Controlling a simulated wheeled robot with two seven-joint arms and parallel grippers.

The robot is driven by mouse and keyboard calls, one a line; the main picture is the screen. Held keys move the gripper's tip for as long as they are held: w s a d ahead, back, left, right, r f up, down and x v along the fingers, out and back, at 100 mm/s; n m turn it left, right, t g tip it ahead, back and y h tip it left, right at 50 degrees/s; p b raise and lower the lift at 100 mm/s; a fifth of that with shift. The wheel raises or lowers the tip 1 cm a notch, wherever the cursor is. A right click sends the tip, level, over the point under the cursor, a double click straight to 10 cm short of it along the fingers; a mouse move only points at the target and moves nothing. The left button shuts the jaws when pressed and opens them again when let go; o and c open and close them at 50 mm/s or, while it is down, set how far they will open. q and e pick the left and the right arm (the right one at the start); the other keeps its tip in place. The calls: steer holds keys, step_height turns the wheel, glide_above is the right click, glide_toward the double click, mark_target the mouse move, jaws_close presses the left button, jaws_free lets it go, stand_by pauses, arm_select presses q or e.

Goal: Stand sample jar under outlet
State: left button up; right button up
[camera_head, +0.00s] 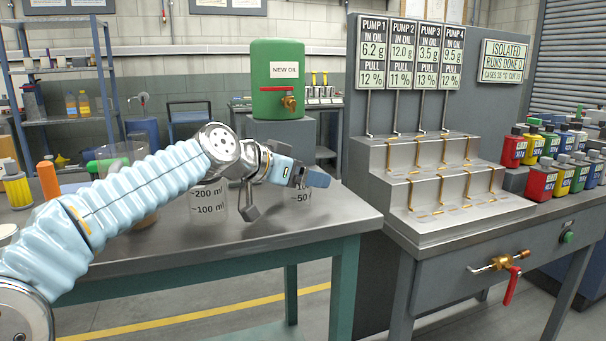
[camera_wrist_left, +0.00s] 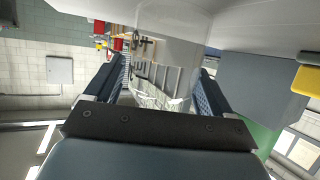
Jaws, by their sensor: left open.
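A small clear jar marked 50 (camera_head: 299,197) stands on the grey table near its right end, partly hidden by my left gripper (camera_head: 308,180). My left gripper is low over the table at the jar. In the left wrist view my left gripper (camera_wrist_left: 155,88) is open, with clear glass (camera_wrist_left: 172,45) showing in front of and between its fingers. I cannot tell whether the fingers touch it. Several bent brass outlet tubes (camera_head: 440,185) stand in two rows on the stepped grey pump stand (camera_head: 425,215) to the right. My right gripper is not in view.
A larger clear beaker marked 200 ml and 100 ml (camera_head: 208,203) stands left of the jar, under my arm. A green oil drum (camera_head: 277,65) with a brass tap stands behind. Several coloured bottles (camera_head: 541,180) stand right of the pump stand. The front right of the table is clear.

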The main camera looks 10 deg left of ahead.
arm_select(q)
steer(key=shift+s+a, duration=0.15)
steer(key=shift+s, duration=0.05)
steer(key=b+v, duration=0.1)
steer(key=v, duration=0.5)
steer(key=shift+b, duration=0.4)
step_height(320, 180, up, 9)
steer(key=p, duration=0.3)
steer(key=shift+s+a+f, duration=0.25)
steer(key=shift+s, duration=0.2)
